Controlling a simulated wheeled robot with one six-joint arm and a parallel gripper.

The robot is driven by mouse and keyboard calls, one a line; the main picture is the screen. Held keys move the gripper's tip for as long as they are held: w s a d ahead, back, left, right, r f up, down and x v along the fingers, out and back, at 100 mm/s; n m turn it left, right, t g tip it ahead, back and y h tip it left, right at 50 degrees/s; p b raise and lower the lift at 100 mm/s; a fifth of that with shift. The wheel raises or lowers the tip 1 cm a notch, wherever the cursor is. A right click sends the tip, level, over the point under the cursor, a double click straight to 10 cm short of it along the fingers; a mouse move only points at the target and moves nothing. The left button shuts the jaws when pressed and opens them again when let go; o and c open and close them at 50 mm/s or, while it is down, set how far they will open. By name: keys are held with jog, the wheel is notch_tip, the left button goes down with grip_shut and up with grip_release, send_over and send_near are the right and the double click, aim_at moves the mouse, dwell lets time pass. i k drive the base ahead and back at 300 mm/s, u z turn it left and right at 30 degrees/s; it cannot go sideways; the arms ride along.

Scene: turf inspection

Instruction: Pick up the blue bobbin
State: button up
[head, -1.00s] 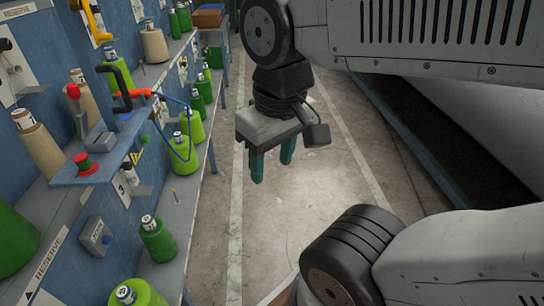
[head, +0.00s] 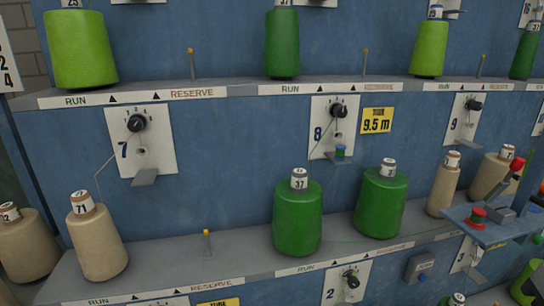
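A small bobbin-like piece (head: 340,151), blue with some green, sits on the little ledge under the dial of the white panel marked 8 (head: 322,128), near the middle of the head view. It is small here, so its exact shape is hard to tell. No other blue bobbin stands out. My gripper is outside the head view now, so its fingers and its distance from the bobbin do not show.
Large green cones (head: 297,220) and beige cones (head: 97,240) stand on the lower shelf (head: 170,262). Lime and green cones (head: 80,48) stand on the upper shelf. Short pegs (head: 207,243) stick up between them. A blue bracket with a red button (head: 478,214) juts out at right.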

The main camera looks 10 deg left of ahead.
aim_at(340, 148)
jog(key=u, duration=1.55)
jog(key=i, duration=0.45)
jog(key=z, duration=2.35)
